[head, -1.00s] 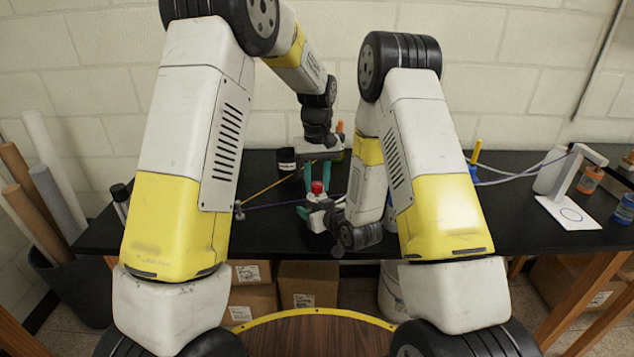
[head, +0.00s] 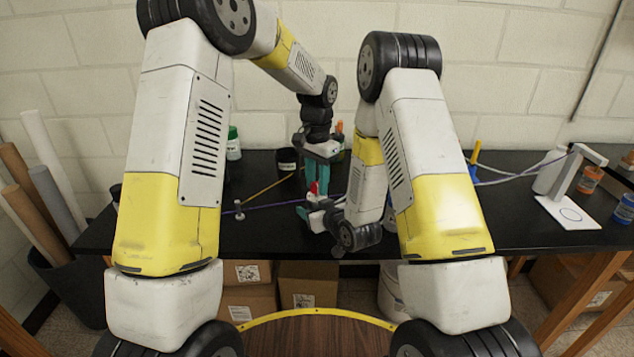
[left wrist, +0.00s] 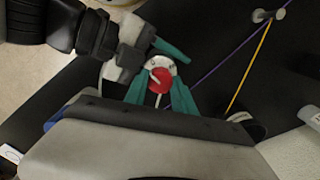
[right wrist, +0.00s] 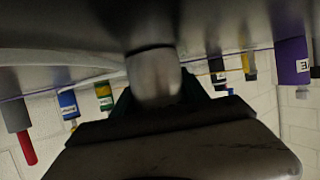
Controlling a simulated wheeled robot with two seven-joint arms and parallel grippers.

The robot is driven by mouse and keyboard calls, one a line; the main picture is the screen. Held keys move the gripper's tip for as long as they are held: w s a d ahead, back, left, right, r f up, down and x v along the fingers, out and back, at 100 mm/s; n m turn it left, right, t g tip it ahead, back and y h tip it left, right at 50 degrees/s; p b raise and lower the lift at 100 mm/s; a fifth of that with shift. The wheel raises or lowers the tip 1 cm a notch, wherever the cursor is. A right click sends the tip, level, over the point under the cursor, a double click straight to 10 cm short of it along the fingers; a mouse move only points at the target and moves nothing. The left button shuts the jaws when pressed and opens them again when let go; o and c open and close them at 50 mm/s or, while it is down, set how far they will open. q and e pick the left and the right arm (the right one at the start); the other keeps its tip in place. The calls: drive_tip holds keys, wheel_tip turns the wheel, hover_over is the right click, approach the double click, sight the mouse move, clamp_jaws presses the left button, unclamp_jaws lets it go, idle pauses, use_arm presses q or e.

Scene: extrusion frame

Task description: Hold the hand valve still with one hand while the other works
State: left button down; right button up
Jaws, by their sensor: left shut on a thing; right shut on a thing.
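The hand valve has a red handle (head: 314,187) on a pale metal body; the handle also shows in the left wrist view (left wrist: 161,80). My left gripper (head: 318,186) points down from above, its teal fingers shut around the red handle. My right gripper (head: 306,212) comes in low from the right and is shut on the valve's body. In the right wrist view a grey metal cylinder (right wrist: 155,75), apparently part of the valve, sits between the teal fingers. My right arm and gripper hide much of the valve body.
A small metal post (head: 239,210) with cords stands left of the valve. A black cup (head: 287,162) and a green-capped bottle (head: 233,143) stand behind it. A white stand (head: 575,200) is at the right. The black bench front is clear.

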sight(317, 183)
use_arm(q)
drive_tip(key=shift+m, duration=1.1)
drive_tip(key=c, duration=1.3)
unclamp_jaws()
wheel_tip(317, 183, up, 12)
